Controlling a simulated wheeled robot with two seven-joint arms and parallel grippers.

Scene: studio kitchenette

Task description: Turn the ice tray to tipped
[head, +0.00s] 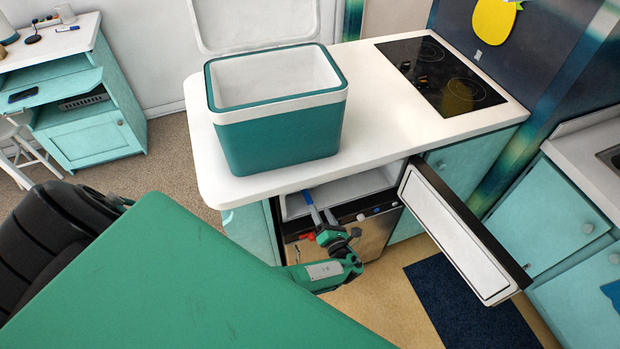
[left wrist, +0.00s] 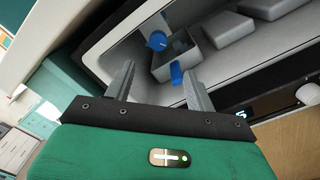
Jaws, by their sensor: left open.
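The ice tray appears to be the small grey unit with a blue knob (left wrist: 157,41) and a blue tab (left wrist: 176,73), inside the open freezer compartment in the left wrist view. My right gripper is not in view.
The freezer door (head: 455,235) stands open to the right of the compartment. A teal cooler (head: 280,142) with its lid raised stands on the counter (head: 375,110) above. Pale blocks (left wrist: 228,28) lie deeper in the compartment. A dark blue mat (head: 465,305) is on the floor.

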